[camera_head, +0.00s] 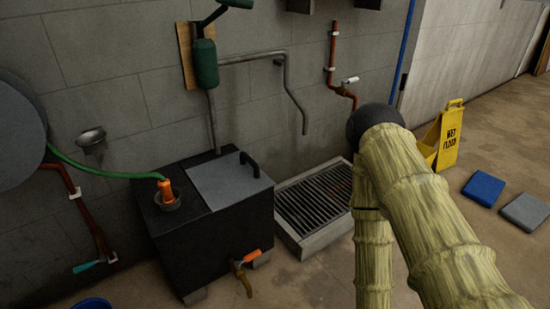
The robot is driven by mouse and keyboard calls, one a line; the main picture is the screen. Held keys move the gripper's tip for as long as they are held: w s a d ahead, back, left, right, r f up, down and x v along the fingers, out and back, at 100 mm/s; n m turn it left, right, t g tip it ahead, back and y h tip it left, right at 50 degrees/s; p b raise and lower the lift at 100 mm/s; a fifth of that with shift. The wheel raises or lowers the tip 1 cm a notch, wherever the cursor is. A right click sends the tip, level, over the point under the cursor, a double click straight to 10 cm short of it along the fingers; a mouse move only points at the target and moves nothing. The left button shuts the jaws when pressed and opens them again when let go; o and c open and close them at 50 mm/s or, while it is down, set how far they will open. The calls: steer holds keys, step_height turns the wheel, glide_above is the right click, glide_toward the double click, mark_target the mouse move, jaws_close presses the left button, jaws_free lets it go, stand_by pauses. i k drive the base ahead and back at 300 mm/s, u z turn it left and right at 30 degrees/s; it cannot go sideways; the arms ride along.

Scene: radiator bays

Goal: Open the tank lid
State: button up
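The tank (215,240) is a black box standing on short feet against the wall, left of centre in the head view. Its lid (230,180) is a grey plate lying flat and shut on the right part of the top. A black bar handle (250,163) stands at the lid's right edge. Left of the lid, an orange fitting on a green hose sits in a round opening (167,201). My arm, with a bamboo-like surface, rises on the right and bends at a dark joint, right of the tank and apart from it. My gripper is not in view.
A tap with an orange handle (248,257) juts from the tank's front. A floor grate (318,205) lies right of it, under a bent grey pipe (292,92). A yellow wet-floor sign (449,135) and two pads (484,188) stand or lie at right. Floor before the tank looks clear.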

mark_target(226, 181)
steer(key=z, duration=1.3)
steer(key=i, duration=0.5)
steer(key=u, duration=1.85)
